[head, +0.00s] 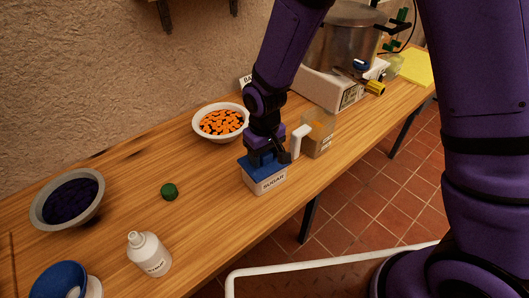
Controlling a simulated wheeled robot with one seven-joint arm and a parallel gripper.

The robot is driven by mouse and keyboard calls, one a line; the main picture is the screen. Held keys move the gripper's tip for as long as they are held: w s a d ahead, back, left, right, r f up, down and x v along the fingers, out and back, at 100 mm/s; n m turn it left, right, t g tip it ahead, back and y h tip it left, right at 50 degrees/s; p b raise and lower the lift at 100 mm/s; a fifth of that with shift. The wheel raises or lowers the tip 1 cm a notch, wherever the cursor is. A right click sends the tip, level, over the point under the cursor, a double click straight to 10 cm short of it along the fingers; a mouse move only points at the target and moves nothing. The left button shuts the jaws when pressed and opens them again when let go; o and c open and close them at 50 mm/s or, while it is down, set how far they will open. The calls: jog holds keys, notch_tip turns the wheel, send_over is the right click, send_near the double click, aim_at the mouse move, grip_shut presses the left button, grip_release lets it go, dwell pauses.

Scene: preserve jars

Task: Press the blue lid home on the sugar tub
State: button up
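The sugar tub (268,184), a pale box with a "SUGAR" label, stands upright near the table's front edge. The blue lid (252,170) is on top of it, partly covered by my gripper; I cannot tell whether it sits fully down all round. My gripper (266,157) points down onto the lid, at or just above its top. Its fingertips are dark and small here, so their opening and any contact are unclear.
Close right of the tub stand a white upright piece (299,140) and a tan box (319,134). A bowl of orange pieces (221,122) is behind. A green cap (169,191), a white bottle (150,254) and a bowl of dark fruit (67,199) lie left. Wood between is clear.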

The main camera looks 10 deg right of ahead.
jog(key=shift+o, duration=0.7)
notch_tip(320, 180, up, 11)
dwell(0.5)
jog(key=s+d+r+m+t, duration=0.2)
jog(key=s+d+r, duration=0.3)
jog(key=d+r, duration=0.5)
jog(key=s+d+r+m+t, duration=0.2)
jog(key=s+d+r, duration=0.3)
jog(key=d+r, duration=0.45)
jog(key=s+d+r+m+t, duration=0.1)
jog(key=s+d+r, duration=0.1)
jog(key=s+d, duration=0.3)
jog(key=s, duration=0.3)
jog(key=shift+s+m, duration=0.25)
jog(key=shift+m, duration=0.15)
